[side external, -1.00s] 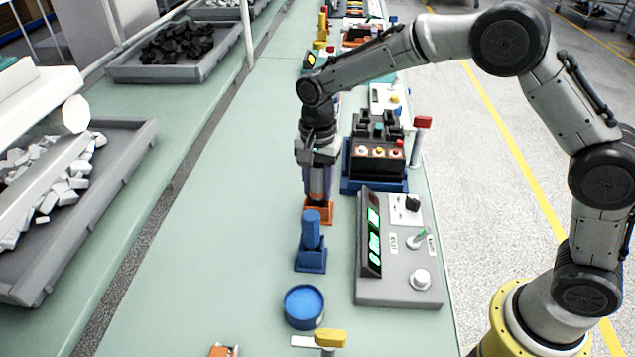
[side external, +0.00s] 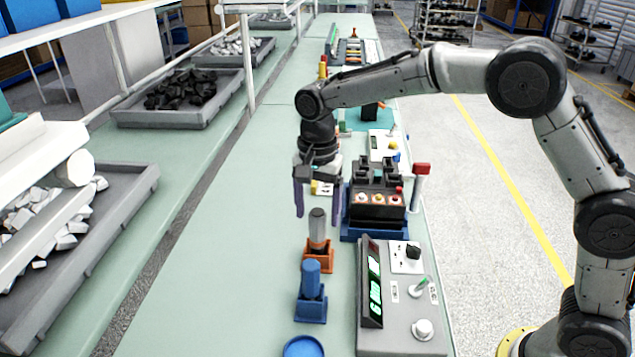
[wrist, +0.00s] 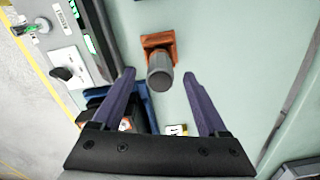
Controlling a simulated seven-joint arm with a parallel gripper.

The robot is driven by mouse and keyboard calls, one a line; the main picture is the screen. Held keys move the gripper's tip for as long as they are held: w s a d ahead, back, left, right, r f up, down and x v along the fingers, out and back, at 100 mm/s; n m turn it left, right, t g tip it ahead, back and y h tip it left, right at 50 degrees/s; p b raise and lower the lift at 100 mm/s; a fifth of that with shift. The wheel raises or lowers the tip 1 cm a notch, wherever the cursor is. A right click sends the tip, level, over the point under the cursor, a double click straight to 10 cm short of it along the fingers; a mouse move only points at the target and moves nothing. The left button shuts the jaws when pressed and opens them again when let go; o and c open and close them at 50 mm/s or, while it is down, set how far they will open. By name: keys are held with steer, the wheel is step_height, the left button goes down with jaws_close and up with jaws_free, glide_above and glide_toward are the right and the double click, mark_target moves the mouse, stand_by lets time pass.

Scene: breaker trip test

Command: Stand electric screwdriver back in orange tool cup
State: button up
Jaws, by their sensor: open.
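The electric screwdriver (side external: 317,225), a grey cylinder, stands upright in the orange tool cup (side external: 318,256) on the green bench. In the wrist view the screwdriver (wrist: 160,76) shows end-on, with the orange cup (wrist: 157,41) behind it. My gripper (side external: 318,210) is open, its two purple fingers spread wide above and behind the screwdriver. In the wrist view my gripper (wrist: 158,75) has a finger on each side of the screwdriver, with gaps and no contact visible. The part of the screwdriver inside the cup is hidden.
A blue holder with a blue cylinder (side external: 311,280) stands just in front of the orange cup. A grey control panel (side external: 400,300) and a black breaker unit on a blue base (side external: 375,232) stand close on the right. The bench to the left is clear.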

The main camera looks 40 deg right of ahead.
step_height(320, 180, up, 7)
steer(key=shift+r, duration=0.2)
stand_by(0.3)
steer(key=shift+d+r, duration=0.2)
steer(key=s+d+r+t, duration=0.3)
steer(key=s+d+r, duration=0.6)
steer(key=s+r, duration=0.3)
steer(key=s+d+f+n+t, duration=0.1)
steer(key=s+f+n, duration=0.4)
steer(key=s, duration=0.3)
steer(key=s+d+f+n+t, duration=0.1)
steer(key=s+d+f+n, duration=0.1)
steer(key=s+f+n, duration=0.4)
steer(key=s+n, duration=0.1)
steer(key=s, duration=0.2)
steer(key=shift+f+t, duration=0.2)
steer(key=shift+t, duration=0.1)
